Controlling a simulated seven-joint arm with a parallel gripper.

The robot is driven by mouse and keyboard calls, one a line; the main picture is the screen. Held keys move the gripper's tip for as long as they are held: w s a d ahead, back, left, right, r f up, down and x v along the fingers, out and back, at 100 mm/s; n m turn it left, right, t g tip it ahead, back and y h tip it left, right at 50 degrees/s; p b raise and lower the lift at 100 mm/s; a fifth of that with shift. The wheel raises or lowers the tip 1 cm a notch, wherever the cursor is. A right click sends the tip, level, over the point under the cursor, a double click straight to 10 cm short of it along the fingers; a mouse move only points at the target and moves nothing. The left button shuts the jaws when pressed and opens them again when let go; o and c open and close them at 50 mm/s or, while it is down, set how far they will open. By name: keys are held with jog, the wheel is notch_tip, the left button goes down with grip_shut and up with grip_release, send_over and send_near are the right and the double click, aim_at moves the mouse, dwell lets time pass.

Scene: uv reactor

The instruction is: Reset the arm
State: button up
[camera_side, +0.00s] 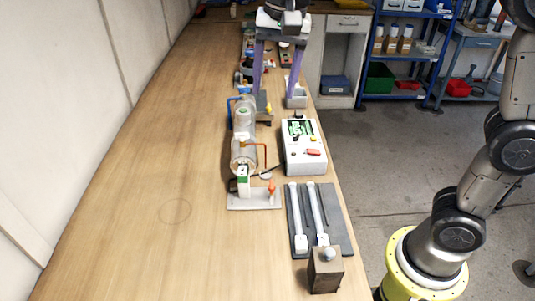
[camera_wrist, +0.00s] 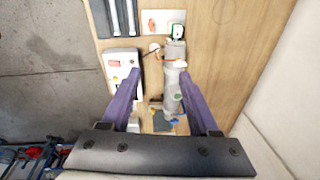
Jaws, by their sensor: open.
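My gripper (camera_side: 274,92) is open and empty above the far part of the bench, with its two purple fingers pointing down and spread wide. In the wrist view my gripper (camera_wrist: 162,76) shows its fingers on either side of the reactor in the picture, with nothing held. The UV reactor (camera_side: 243,150), a clear upright-looking cylinder assembly with blue and orange tubing, stands on a pale base near the bench middle. It also shows in the wrist view (camera_wrist: 172,90). The white control box (camera_side: 304,160) with a lit green screen stands to its right.
A dark tray (camera_side: 335,215) with two white tubes lies near the front edge, with a brown block (camera_side: 325,272) before it. Small items line the bench behind the reactor. The wooden bench (camera_side: 140,190) is clear on the left. A blue shelf (camera_side: 408,60) stands behind the aisle.

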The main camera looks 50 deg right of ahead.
jog(key=s+d+r+t, duration=0.1)
jog(key=s+d, duration=0.4)
jog(key=s, duration=0.2)
jog(key=s+d+f+n+t, duration=0.3)
jog(key=s+d+f+n, duration=0.1)
jog(key=s+f+n, duration=0.6)
jog(key=shift+s+f, duration=0.45)
jog(key=shift+s, duration=0.8)
